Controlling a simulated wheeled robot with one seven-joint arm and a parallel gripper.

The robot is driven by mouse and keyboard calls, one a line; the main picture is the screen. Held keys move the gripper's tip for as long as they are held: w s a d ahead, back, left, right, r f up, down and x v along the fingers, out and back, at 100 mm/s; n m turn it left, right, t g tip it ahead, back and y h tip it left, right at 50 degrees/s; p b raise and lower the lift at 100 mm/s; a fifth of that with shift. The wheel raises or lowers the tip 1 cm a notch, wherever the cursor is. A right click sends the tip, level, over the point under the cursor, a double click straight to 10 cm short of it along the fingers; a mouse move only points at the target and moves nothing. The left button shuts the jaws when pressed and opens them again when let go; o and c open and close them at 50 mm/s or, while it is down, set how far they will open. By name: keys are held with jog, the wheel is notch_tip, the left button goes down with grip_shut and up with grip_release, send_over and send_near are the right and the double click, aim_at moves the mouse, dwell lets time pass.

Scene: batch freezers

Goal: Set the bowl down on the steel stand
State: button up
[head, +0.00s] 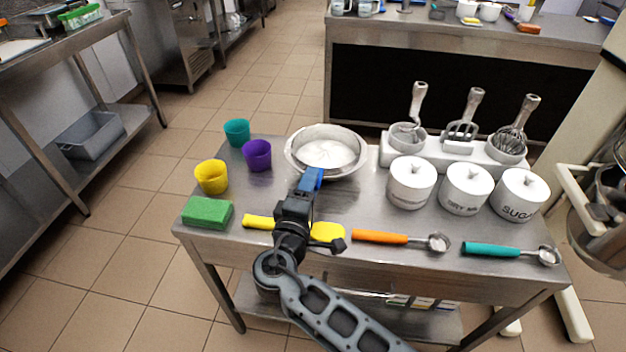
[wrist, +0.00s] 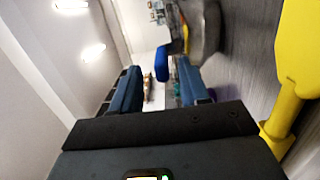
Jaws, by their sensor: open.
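A round steel bowl (head: 298,152) with white contents sits upright on the steel stand (head: 350,208), towards its back edge. Part of what looks like its curved metal side shows at the top of the wrist view (wrist: 205,28). My gripper (head: 311,180) is at the front side of the bowl, its blue fingers overlapping the lower rim in the head view. In the wrist view the blue fingers (wrist: 158,88) are apart with no bowl wall clearly between them. Whether they touch the bowl is hard to tell.
Yellow (head: 211,177), purple (head: 257,155) and teal (head: 237,132) cups and a green sponge (head: 207,213) stand left. A yellow spatula (head: 328,232) lies under my arm. Orange (head: 380,237) and teal (head: 492,250) scoops lie front right. White canisters (head: 411,184) and a whisk rack (head: 455,160) stand right.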

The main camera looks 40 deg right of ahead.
jog(key=b+v, duration=0.2)
jog(key=v, duration=0.7)
